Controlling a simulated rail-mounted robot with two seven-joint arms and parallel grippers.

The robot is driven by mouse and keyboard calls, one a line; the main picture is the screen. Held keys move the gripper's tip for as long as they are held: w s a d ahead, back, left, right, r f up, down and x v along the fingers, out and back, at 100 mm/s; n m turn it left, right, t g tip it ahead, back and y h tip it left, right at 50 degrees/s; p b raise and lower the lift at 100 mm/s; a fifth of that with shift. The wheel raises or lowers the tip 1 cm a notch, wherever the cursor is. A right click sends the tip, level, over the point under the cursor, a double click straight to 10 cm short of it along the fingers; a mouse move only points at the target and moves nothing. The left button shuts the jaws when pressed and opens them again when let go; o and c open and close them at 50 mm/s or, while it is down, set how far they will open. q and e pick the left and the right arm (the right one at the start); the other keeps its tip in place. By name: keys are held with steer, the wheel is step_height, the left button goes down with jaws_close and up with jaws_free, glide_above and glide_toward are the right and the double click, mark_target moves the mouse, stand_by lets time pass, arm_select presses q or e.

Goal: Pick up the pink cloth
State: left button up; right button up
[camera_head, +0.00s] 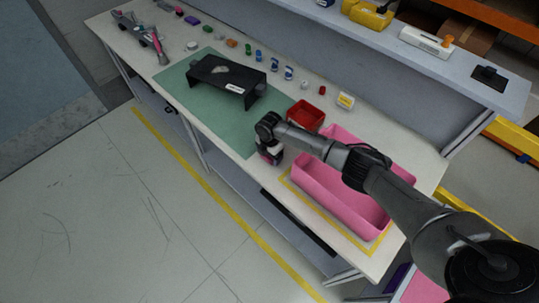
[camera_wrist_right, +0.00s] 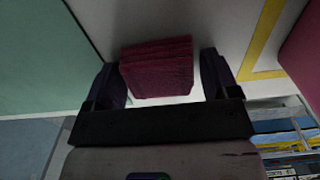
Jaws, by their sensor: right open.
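The pink cloth (camera_wrist_right: 157,68) shows in the right wrist view as a folded, dark pink stack of layers lying on the pale bench top. My right gripper (camera_head: 270,156) is open, with one finger on either side of the cloth. Whether the fingers touch it cannot be told. In the head view the gripper is low over the bench's front edge, between the green mat and the pink bin, and mostly hides the cloth. My left gripper is not in view.
The pink bin (camera_head: 326,190) stands right of the gripper inside yellow tape. A red tray (camera_head: 306,115) is behind it. A black bracket-like part (camera_head: 226,75) stands on the green mat (camera_head: 187,90). Several small items line the bench's back. A shelf (camera_head: 400,55) runs above.

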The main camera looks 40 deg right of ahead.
steer(key=shift+c, duration=0.3)
steer(key=c, duration=0.6)
steer(key=shift+c, duration=0.2)
steer(key=shift+r, duration=0.45)
steer(key=r, duration=0.3)
steer(key=shift+a+r+p, duration=0.25)
steer(key=shift+r+p, duration=0.15)
steer(key=s+a+r, duration=0.1)
steer(key=a+r, duration=0.2)
steer(key=a, duration=0.2)
steer(key=s+a+r+p, duration=0.1)
steer(key=a+r, duration=0.2)
steer(key=a, duration=0.2)
steer(key=shift+s+a+r, duration=0.2)
steer(key=shift+s+a, duration=0.1)
steer(key=shift+a, duration=0.1)
